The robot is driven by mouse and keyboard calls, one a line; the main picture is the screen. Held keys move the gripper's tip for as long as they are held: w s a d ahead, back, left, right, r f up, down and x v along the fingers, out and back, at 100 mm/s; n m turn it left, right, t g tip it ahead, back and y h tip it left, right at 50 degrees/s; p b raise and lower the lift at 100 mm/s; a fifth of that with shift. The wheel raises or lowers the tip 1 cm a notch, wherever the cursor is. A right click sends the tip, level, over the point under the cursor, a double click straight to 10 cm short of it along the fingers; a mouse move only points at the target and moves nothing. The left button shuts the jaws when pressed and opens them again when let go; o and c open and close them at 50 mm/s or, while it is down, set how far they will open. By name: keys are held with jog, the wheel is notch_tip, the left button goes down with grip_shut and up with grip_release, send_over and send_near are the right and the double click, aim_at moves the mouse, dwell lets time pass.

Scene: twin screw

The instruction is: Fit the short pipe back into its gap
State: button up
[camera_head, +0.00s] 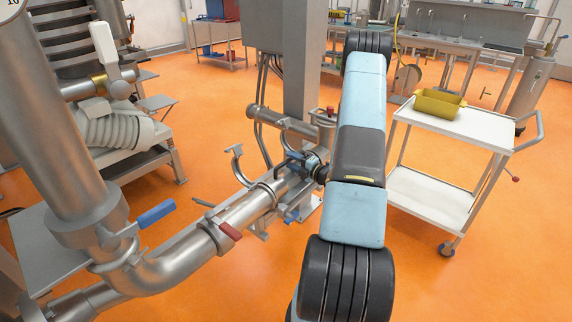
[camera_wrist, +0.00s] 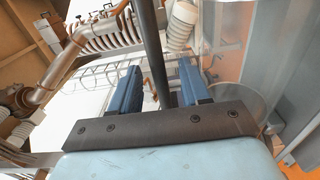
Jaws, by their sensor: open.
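My gripper (camera_wrist: 158,66) is open in the wrist view, its two blue fingers apart. A dark rod runs up the picture between them; I cannot tell whether it touches them. In the head view my gripper (camera_head: 311,165) is at the right end of the steel pipe run, partly hidden by my arm. A straight steel pipe length (camera_head: 250,208) lies in that run, right of a valve with a red handle (camera_head: 230,230). I cannot tell whether it is the short pipe, and no clear gap shows. An open hook-shaped bracket (camera_head: 235,157) stands behind it.
A white trolley (camera_head: 440,127) with a yellow bin (camera_head: 438,104) stands right of my arm. A grey column (camera_head: 286,60) rises behind the pipes. A blue-handled valve (camera_head: 155,214) and thick upright pipe (camera_head: 55,120) are at left. Orange floor is clear in front.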

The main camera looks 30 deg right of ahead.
jog(key=v, duration=1.3)
jog(key=s+a+r+n+g+y, duration=0.3)
jog(key=a+r+n+g+y, duration=0.3)
jog(key=a+r+n+g, duration=1.3)
jog(key=s+a+r+n+t+h, duration=0.4)
jog(key=s+r+n, duration=0.5)
jog(key=n, duration=0.6)
jog(key=s+a+r+n+t+h, duration=0.3)
jog(key=s+a+r+n+h, duration=0.4)
jog(key=n, duration=0.9)
notch_tip(320, 180, up, 3)
jog(key=shift+s+f+t+h, duration=0.25)
jog(key=shift+s+t+h, duration=0.2)
jog(key=shift+s, duration=0.5)
